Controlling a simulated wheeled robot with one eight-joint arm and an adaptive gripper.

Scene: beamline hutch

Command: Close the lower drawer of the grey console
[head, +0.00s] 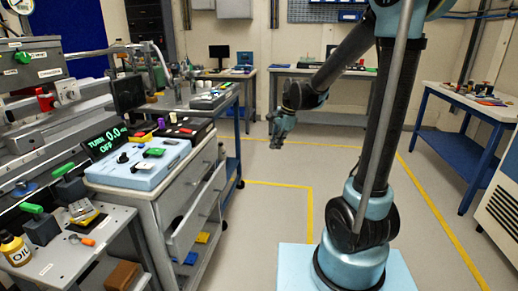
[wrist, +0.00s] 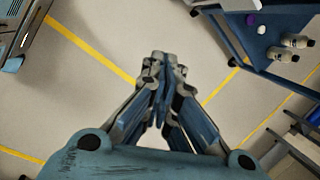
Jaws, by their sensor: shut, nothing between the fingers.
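The grey console (head: 150,203) stands left of centre in the head view, with drawer fronts facing right. Its lower drawer (head: 197,214) appears pulled out, its front apart from the body; how far is hard to tell. An upper drawer (head: 202,165) sits above it and looks closed. My gripper (head: 277,143) hangs over open floor, to the right of and beyond the console, touching nothing. In the wrist view my gripper (wrist: 163,65) has its fingertips together, with nothing between them. A grey edge with a handle shows at the wrist view's top left; I cannot tell whether it is the console.
A blue control box (head: 138,165) lies on the console. Blue and yellow items (head: 203,238) lie low by the drawer. A small side table (head: 62,265) stands at front left, a blue-legged table (head: 470,130) at right. The floor (head: 265,225) between is clear, with yellow lines.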

